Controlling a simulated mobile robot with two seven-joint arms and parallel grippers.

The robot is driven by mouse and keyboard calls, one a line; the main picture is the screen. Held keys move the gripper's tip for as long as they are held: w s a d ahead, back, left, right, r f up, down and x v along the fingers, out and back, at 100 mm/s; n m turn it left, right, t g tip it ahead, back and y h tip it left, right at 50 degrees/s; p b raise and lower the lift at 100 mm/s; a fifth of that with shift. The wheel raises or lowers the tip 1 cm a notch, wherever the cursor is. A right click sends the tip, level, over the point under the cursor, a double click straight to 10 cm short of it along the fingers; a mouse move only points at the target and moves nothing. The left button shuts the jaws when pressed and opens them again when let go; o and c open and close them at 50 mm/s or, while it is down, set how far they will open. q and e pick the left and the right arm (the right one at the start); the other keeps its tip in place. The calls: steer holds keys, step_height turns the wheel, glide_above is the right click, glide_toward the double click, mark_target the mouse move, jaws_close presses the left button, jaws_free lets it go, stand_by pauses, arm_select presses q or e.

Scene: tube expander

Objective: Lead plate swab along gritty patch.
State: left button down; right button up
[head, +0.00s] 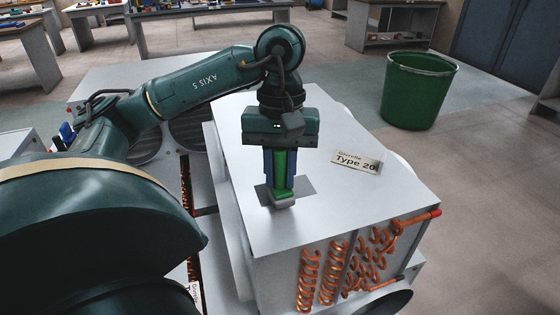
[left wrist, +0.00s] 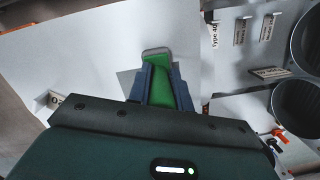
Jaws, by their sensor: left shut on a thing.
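The plate swab (head: 283,196) has a green handle and a grey pad at its lower end. It also shows in the left wrist view (left wrist: 158,66). My left gripper (head: 280,184) points down with its blue fingers shut on the green handle. The gritty patch (head: 302,186) is a darker grey square on the white top of a box-like unit. It also shows beside the fingers in the left wrist view (left wrist: 126,82). My right gripper is out of view.
A "Type 20" label plate (head: 356,162) lies on the unit's top (head: 350,205), right of the patch. Orange copper coils (head: 309,280) show on the unit's front. A green bin (head: 418,92) stands on the floor behind to the right. Much of the top is clear.

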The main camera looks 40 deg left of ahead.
arm_select(q)
steer(key=shift+f, duration=0.6)
steer(key=shift+f+b, duration=0.3)
steer(key=shift+b, duration=0.05)
stand_by(0.3)
steer(key=shift+w+a+r, duration=0.1)
steer(key=shift+w+a, duration=0.4)
steer(key=shift+a, duration=0.45)
steer(key=shift+w+a+f, duration=0.1)
steer(key=shift+w+a, duration=0.4)
steer(key=shift+a, duration=0.5)
steer(key=shift+w+a+r, duration=0.1)
steer(key=shift+w+a, duration=0.4)
steer(key=shift+a, duration=0.45)
step_height(320, 180, up, 2)
steer(key=shift+r, duration=0.15)
